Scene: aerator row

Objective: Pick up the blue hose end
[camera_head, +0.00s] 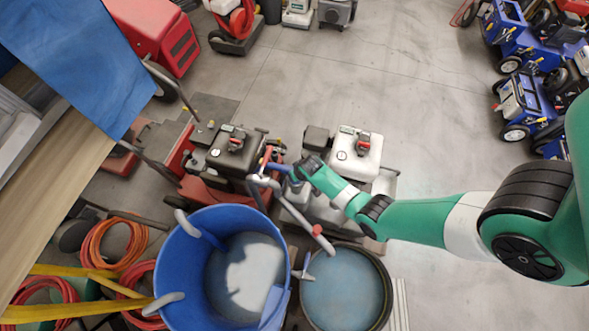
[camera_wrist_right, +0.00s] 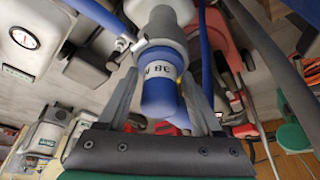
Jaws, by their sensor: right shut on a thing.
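In the head view my right gripper (camera_head: 290,175) reaches in from the right, at the grey and blue hose pieces above the blue bucket (camera_head: 176,262). The hose end is largely hidden there by the gripper. My left gripper is not in view.
A round blue-topped drum (camera_head: 345,292) stands right of the bucket. Engine machines with a dark tank (camera_head: 232,150) and a white tank (camera_head: 357,153) stand just behind. Orange hose coils (camera_head: 113,240) lie at left. Open floor (camera_head: 430,110) lies to the right.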

